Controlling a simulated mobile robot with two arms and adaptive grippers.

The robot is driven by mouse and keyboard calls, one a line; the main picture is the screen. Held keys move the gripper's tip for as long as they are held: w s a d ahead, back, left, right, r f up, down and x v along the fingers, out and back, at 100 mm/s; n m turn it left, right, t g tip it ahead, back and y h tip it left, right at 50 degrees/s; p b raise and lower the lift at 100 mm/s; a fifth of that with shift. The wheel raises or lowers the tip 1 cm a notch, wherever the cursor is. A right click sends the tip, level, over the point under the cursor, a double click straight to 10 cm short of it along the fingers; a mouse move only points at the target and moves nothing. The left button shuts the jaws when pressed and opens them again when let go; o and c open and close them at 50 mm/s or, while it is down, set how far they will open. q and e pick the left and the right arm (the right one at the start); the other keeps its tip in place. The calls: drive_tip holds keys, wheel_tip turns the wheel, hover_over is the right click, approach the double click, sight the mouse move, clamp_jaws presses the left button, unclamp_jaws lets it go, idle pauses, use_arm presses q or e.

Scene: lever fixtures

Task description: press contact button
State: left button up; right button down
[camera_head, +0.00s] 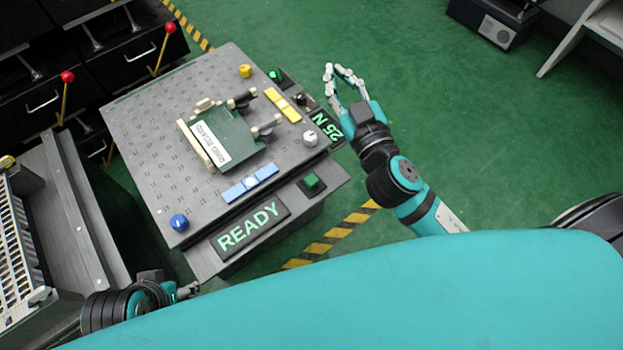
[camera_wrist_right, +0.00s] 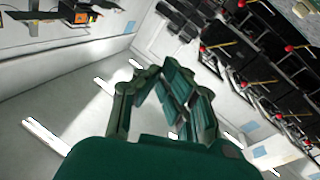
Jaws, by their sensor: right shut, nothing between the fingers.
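A green button (camera_head: 311,181) sits on a dark plate at the near right of the grey fixture table, beside the READY display (camera_head: 248,227). A second green button (camera_head: 275,74) sits near the table's far right edge. I cannot tell which one is the contact button. My right gripper (camera_head: 335,69) is shut and empty, off the table's right side and apart from both buttons. Its fingers also show in the right wrist view (camera_wrist_right: 160,70), where neither button can be made out. My left gripper (camera_head: 187,291) is low at the left, mostly hidden by my body.
The grey table (camera_head: 150,135) holds a green board (camera_head: 222,135), blue blocks (camera_head: 250,184), yellow blocks (camera_head: 282,105), a white knob (camera_head: 310,138) and a "25 N" display (camera_head: 327,126). Red-knobbed levers (camera_head: 67,77) stand at the left.

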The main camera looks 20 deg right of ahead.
drive_tip(key=s+a+n+g+y, duration=0.2)
drive_tip(key=a+n+g+y, duration=0.6)
drive_tip(key=a+n+y, duration=0.6)
drive_tip(key=d+f+n+g+h, duration=0.1)
drive_tip(key=d+f+g+h, duration=0.2)
drive_tip(key=f, duration=0.5)
drive_tip(key=s+d+f+n+g+h, duration=0.1)
drive_tip(key=d+f+n+g+h, duration=0.1)
drive_tip(key=f, duration=0.6)
drive_tip(key=d+g+h, duration=0.1)
drive_tip(key=d+h, duration=0.1)
drive_tip(key=shift+s+d+g, duration=0.3)
drive_tip(key=shift+d+g, duration=0.05)
drive_tip(key=shift+g, duration=0.05)
drive_tip(key=shift+f+n, duration=0.15)
drive_tip(key=shift+n, duration=0.15)
